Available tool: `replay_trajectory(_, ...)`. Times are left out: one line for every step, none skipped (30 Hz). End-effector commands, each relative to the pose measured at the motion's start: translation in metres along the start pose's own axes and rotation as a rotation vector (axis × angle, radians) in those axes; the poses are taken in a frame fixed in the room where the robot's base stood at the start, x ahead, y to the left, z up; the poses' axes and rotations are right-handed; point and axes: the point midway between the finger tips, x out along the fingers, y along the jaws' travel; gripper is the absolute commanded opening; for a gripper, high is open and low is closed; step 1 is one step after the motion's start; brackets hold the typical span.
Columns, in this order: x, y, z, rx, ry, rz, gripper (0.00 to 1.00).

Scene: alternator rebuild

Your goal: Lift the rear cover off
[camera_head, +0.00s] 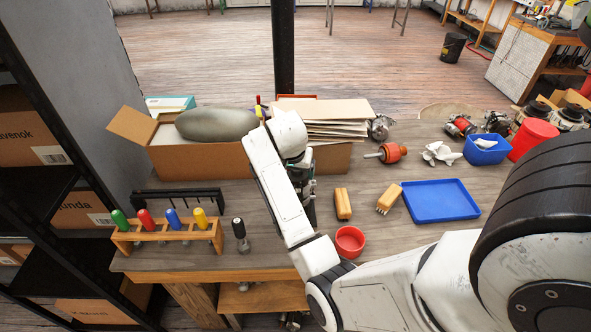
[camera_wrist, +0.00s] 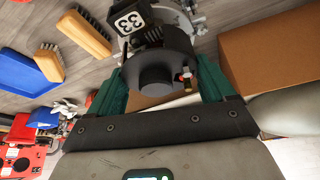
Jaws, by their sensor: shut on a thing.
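The rear cover (camera_wrist: 168,62) is a round black part with a small hub and a red-tipped terminal, seen in the wrist view. My gripper (camera_wrist: 162,82) has its green fingers on both sides of it and is shut on it. A silvery alternator body (camera_wrist: 207,17) and a white tag reading 33 (camera_wrist: 129,21) show just beyond the cover. I cannot tell whether the cover touches the body. In the head view my gripper (camera_head: 308,190) is over the bench, and my arm hides most of what it holds.
On the bench are a red bowl (camera_head: 350,240), two brushes (camera_head: 343,203) (camera_head: 388,198), a blue tray (camera_head: 440,212) and a screwdriver rack (camera_head: 165,236). A cardboard box (camera_head: 190,161) stands at the back. A blue bin (camera_head: 487,150) and red bucket (camera_head: 533,138) are at right.

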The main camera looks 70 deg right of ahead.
Motion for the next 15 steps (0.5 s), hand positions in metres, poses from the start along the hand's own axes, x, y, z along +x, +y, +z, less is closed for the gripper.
replay_trajectory(-0.001, 0.000, 0.000, 0.000, 0.000, 0.000, 0.52)
replay_trajectory(-0.001, 0.000, -0.001, 0.000, 0.000, 0.000, 0.52)
replay_trajectory(-0.002, 0.000, -0.001, 0.000, 0.000, 0.000, 0.52)
replay_trajectory(-0.003, 0.000, -0.001, 0.000, 0.000, 0.000, 0.52)
replay_trajectory(-0.004, 0.000, -0.002, 0.000, 0.001, 0.000, 0.52)
replay_trajectory(-0.005, 0.000, -0.002, 0.000, 0.001, 0.000, 0.52)
replay_trajectory(-0.006, 0.000, -0.003, 0.000, 0.001, 0.000, 0.52)
replay_trajectory(-0.007, 0.000, -0.003, 0.000, 0.001, 0.000, 0.52)
replay_trajectory(-0.009, 0.000, -0.004, 0.000, 0.001, -0.001, 0.52)
replay_trajectory(-0.010, 0.000, -0.004, 0.000, 0.001, -0.001, 0.52)
replay_trajectory(-0.011, 0.000, -0.005, 0.000, 0.001, -0.001, 0.52)
replay_trajectory(-0.012, 0.000, -0.005, 0.000, 0.001, -0.001, 0.52)
replay_trajectory(-0.013, 0.000, -0.005, 0.000, 0.001, -0.001, 0.52)
replay_trajectory(-0.014, 0.000, -0.006, 0.000, 0.001, -0.001, 0.52)
replay_trajectory(-0.015, 0.000, -0.006, 0.000, 0.001, -0.001, 0.52)
